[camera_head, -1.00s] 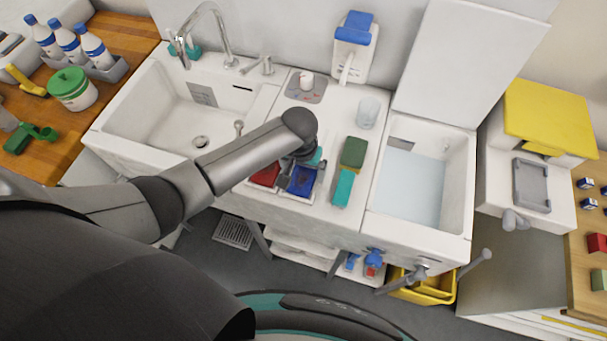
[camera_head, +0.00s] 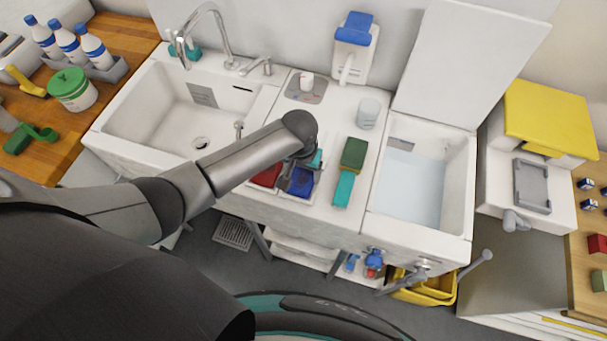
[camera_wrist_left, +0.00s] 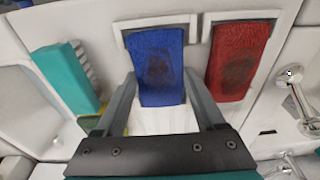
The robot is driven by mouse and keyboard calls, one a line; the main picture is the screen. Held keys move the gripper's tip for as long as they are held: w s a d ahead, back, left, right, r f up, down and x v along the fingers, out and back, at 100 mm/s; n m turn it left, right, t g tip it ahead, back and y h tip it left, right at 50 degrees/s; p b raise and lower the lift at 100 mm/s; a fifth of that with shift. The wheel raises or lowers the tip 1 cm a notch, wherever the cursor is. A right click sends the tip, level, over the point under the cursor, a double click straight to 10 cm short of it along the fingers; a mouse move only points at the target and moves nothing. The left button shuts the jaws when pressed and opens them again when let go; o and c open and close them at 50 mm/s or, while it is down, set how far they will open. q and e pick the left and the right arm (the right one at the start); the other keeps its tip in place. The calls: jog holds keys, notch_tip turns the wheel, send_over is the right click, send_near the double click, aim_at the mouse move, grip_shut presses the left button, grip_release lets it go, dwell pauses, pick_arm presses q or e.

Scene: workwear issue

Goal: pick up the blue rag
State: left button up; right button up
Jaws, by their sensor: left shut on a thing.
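The blue rag (camera_head: 301,183) hangs in a pale holder on the counter's front part, between the two sinks. In the left wrist view the blue rag (camera_wrist_left: 158,65) shows close up, its upper end at the white holder slot. My left gripper (camera_head: 298,172) reaches down over it. In the wrist view the gripper (camera_wrist_left: 160,78) has one finger at each side of the rag and is shut on it. Whether the rag has left its holder I cannot tell. My right gripper is not in view.
A red rag (camera_wrist_left: 238,60) sits close beside the blue one. A large sink (camera_head: 140,85) is on the left and a water-filled basin (camera_head: 412,190) on the right.

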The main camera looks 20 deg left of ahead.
pick_arm(q)
jog(key=shift+c, duration=0.7)
jog(key=shift+r, duration=0.15)
